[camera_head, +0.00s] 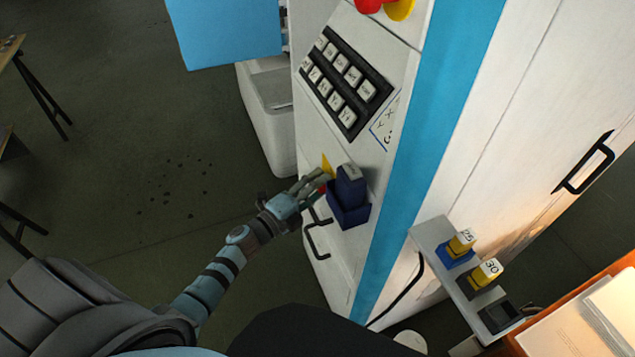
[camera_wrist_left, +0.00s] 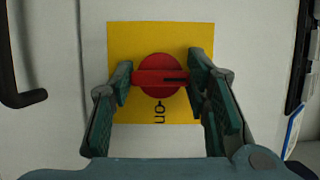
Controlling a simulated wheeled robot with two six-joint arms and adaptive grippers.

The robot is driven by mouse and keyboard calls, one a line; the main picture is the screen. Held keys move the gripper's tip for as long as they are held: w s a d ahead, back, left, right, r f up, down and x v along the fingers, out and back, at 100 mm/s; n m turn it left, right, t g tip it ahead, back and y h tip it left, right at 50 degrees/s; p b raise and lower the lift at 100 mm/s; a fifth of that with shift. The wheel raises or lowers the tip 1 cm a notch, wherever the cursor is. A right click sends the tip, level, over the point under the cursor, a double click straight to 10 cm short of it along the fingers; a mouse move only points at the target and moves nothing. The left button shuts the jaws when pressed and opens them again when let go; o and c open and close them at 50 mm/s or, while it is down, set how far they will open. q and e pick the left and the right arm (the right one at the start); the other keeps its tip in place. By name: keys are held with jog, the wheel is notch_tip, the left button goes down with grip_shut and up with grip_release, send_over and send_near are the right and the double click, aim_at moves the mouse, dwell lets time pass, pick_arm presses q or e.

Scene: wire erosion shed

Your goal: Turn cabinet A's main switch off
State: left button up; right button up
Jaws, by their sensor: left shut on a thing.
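The main switch is a red rotary knob (camera_wrist_left: 158,77) on a yellow plate (camera_wrist_left: 125,40) on the white cabinet (camera_head: 345,270). In the left wrist view its bar lies level across the picture, with a dark mark towards the right. Sideways lettering that looks like "on" sits on the plate below the knob. In the head view the yellow plate (camera_head: 327,164) shows only as a sliver beside my left gripper (camera_head: 317,186). My left gripper's two fingers (camera_wrist_left: 158,80) are closed on the ends of the red bar. My right gripper is not in view.
A dark blue block (camera_head: 350,195) stands out from the cabinet just right of the gripper. A keypad (camera_head: 345,80) is above and a black handle (camera_head: 318,235) below. A shelf (camera_head: 440,245) holds yellow pieces marked 25 and 30.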

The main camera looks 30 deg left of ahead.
pick_arm(q)
jog(key=o, duration=1.2)
jog(key=shift+c, duration=0.2)
jog(key=v, duration=1.2)
